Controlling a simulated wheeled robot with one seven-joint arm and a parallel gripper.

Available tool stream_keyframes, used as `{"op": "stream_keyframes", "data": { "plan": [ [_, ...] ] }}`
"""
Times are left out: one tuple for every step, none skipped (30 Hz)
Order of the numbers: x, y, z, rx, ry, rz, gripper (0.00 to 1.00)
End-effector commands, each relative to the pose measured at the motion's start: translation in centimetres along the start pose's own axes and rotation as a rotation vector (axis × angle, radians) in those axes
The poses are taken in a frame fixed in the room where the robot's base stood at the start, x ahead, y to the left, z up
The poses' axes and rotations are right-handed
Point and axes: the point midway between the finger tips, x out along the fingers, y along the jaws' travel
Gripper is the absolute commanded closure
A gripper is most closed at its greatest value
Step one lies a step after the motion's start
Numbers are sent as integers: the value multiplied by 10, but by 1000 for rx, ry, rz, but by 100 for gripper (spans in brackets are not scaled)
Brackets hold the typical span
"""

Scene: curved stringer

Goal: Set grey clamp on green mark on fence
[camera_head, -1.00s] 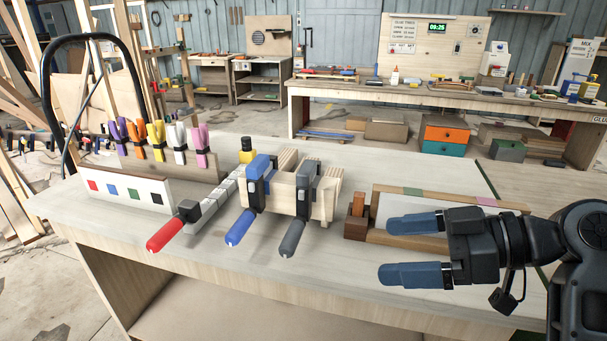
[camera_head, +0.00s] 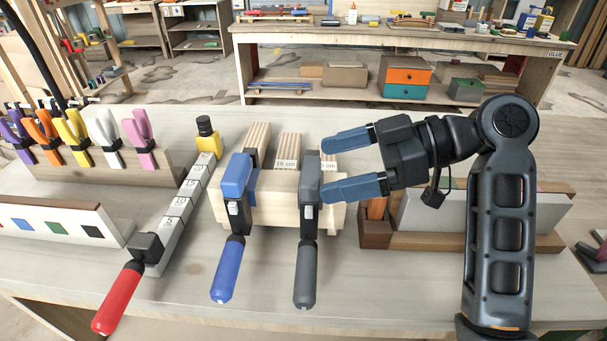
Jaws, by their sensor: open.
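The grey clamp (camera_head: 307,190) stands on the front of a pale wooden block (camera_head: 277,205), with its grey handle hanging toward the bench's front. My gripper (camera_head: 328,167) is open, coming from the right, with its blue fingertips beside the clamp's upper part. One fingertip overlaps the clamp's edge in the picture; I cannot tell whether they touch. A white strip (camera_head: 112,236) at the left bears coloured squares, including a green mark (camera_head: 56,229). A wood-framed piece (camera_head: 425,241) at the right is partly hidden by my arm.
The blue clamp (camera_head: 236,185) sits just left of the grey one on the same block. A red-handled clamp (camera_head: 121,295) with a numbered bar lies further left. Several coloured spring clamps (camera_head: 105,138) stand at the back left. The bench front right of the handles is clear.

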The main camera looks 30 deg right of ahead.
Motion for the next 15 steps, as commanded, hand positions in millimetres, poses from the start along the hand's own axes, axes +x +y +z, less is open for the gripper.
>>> {"op": "stream_keyframes", "data": {
  "plan": [
    [6,-1,-1,1,0,-3,0],
    [9,-1,-1,1,-1,-3,0],
    [12,-1,-1,1,-1,-3,0],
    [15,-1,-1,2,-1,-3,0],
    [18,-1,-2,2,0,-2,0],
    [23,-2,-2,2,-1,-3,0],
    [27,-2,-2,2,-2,-4,0],
    [32,-3,-3,1,-1,-5,0],
    [38,-3,-3,1,-1,-5,0],
    [42,-3,-3,2,-1,-3,0],
    [47,-3,-3,2,-1,-4,0],
    [52,-3,-3,2,0,-3,0],
    [55,-3,-2,1,0,-3,0],
    [58,-3,-2,1,-1,-2,0],
    [60,-3,-2,0,-1,-1,0]
  ]
}}
